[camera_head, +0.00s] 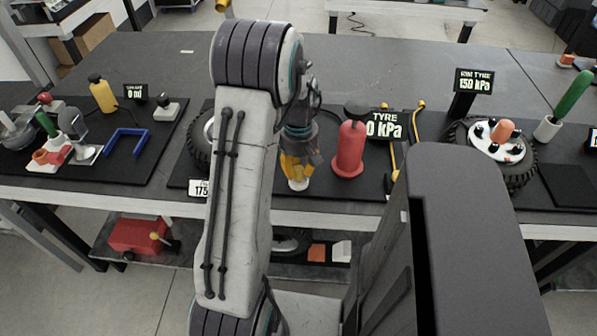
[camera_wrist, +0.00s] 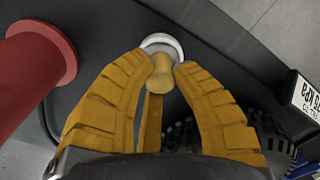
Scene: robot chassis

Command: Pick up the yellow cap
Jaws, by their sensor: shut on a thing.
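The yellow cap (camera_wrist: 160,76) is a small, pale-yellow rounded knob in the wrist view. It stands at a round white base (camera_wrist: 163,44) on the dark mat. My gripper (camera_wrist: 163,64) has its yellow fingers closed around the cap, with the tips near the white base. In the head view my gripper (camera_head: 297,168) points down at the bench, left of the red cylinder. There the fingers mostly hide the cap, and the white base (camera_head: 299,184) shows just below them. I cannot tell whether the cap is apart from its base.
A red flanged cylinder (camera_head: 349,150) stands close to the right of my gripper. A tyre (camera_head: 199,140) lies to the left, partly behind my arm. A pressure display (camera_head: 385,124) and yellow-ended hose are right of the cylinder. A yellow bottle (camera_head: 102,94) stands far left.

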